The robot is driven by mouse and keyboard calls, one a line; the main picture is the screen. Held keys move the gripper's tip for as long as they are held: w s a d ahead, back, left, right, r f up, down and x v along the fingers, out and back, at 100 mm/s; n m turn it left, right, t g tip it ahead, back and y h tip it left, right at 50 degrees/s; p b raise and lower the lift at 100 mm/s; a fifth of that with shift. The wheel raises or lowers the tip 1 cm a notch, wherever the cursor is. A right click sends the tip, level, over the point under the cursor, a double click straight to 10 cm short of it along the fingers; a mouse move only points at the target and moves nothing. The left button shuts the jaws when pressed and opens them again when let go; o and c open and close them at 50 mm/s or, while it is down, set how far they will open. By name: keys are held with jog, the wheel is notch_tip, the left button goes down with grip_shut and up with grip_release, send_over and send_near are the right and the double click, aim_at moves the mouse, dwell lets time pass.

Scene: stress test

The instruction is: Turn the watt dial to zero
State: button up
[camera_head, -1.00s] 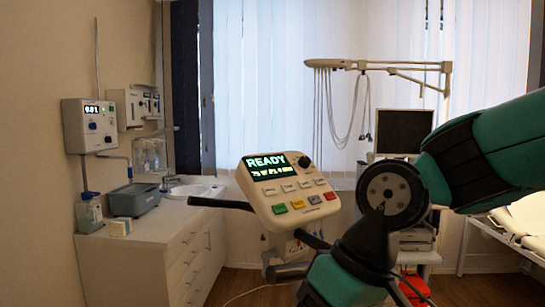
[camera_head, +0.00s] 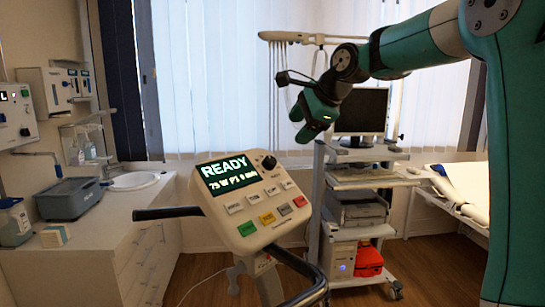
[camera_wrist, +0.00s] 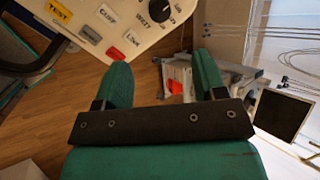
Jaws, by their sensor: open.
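The watt dial (camera_head: 269,162) is a small round black knob at the upper right of a white console (camera_head: 244,234), beside its screen (camera_head: 229,173). The screen reads "READY" and, below it, what looks like "75 W".
Handlebars (camera_head: 178,212) stick out beside the console. Coloured and pale buttons (camera_head: 267,217) lie below the dial. A trolley (camera_head: 358,180) with a monitor stands behind on the right. A counter (camera_head: 100,240) with a sink is on the left. Open air surrounds my gripper.

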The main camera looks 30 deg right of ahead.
aim_at(271, 160)
jog(key=p+x, duration=0.3)
jog(key=x, duration=1)
jog(key=shift+w+a+f+p, duration=0.1)
jog(key=shift+f+p, duration=0.2)
jog(key=c, duration=0.9)
